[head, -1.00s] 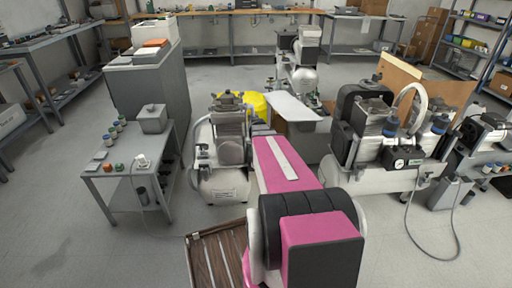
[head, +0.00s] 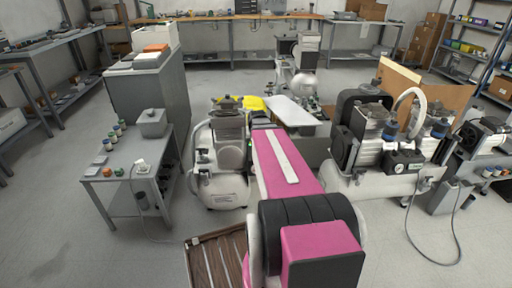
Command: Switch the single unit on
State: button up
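A single compressor unit (head: 222,165) with one motor head on a white tank stands on the floor left of centre. My pink and black arm stretches forward just to its right and hides part of its right side. No switch can be made out on it at this size. A larger compressor with two motor heads (head: 385,140) stands to the right, with a gauge on its front. My gripper is not visible; the far end of my arm is hidden or too small to tell.
A small grey table (head: 110,185) with jars, a grey box (head: 152,123) and a socket stands left of the single unit. A grey cabinet (head: 155,90) is behind it. A wooden slatted thing (head: 215,258) lies in front. Cables run on the floor. Open floor lies front left.

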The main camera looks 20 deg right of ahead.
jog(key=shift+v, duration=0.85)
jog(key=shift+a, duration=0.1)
